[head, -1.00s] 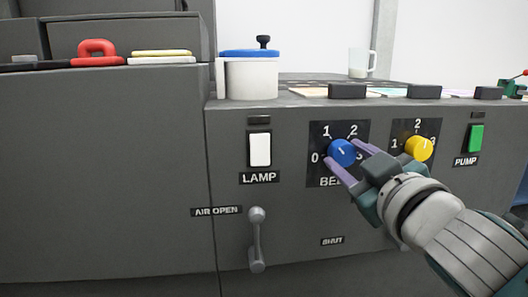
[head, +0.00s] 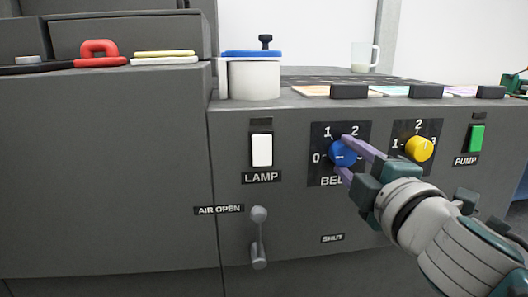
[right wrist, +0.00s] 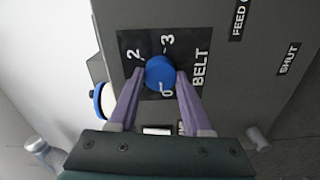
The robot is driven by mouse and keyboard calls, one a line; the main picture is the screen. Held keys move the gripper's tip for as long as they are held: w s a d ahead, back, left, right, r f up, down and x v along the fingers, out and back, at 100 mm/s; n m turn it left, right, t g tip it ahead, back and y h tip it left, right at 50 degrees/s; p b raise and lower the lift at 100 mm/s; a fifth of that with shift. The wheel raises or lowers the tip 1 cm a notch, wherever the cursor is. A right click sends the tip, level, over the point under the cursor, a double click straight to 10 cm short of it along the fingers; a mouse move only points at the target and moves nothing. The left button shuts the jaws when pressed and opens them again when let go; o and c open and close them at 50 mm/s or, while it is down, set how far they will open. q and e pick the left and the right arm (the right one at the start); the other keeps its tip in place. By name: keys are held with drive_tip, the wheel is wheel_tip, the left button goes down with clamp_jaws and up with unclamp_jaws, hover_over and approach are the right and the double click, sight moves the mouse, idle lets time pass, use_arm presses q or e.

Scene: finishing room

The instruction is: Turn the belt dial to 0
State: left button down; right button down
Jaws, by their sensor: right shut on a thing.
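The belt dial (head: 342,154) is a blue round knob on a dark plate marked with numbers, on the front of the grey machine. My right gripper (head: 344,155) is shut on it, one finger above and one below. In the right wrist view the blue dial (right wrist: 160,73) sits between the two purple fingertips (right wrist: 160,78), with the 0 label just beside its edge. The dial's small white mark seems to point toward the 0 side, but it is too small to be sure. The fingers hide part of the BELT label and the 3 in the head view. My left gripper is not in view.
A yellow dial (head: 418,148) is close on the right, then a green PUMP switch (head: 476,138). A white LAMP switch (head: 262,150) and a grey air lever (head: 259,237) are on the left. A blue-lidded pot (head: 252,77) stands on top.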

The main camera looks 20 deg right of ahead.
drive_tip(key=shift+n, duration=1.2)
drive_tip(key=shift+c, duration=1.7)
unclamp_jaws()
drive_tip(key=shift+s, duration=0.1)
drive_tip(key=v, duration=0.9)
drive_tip(key=shift+s+b, duration=0.3)
drive_tip(key=shift+s, duration=0.05)
drive_tip(key=shift+a, duration=0.15)
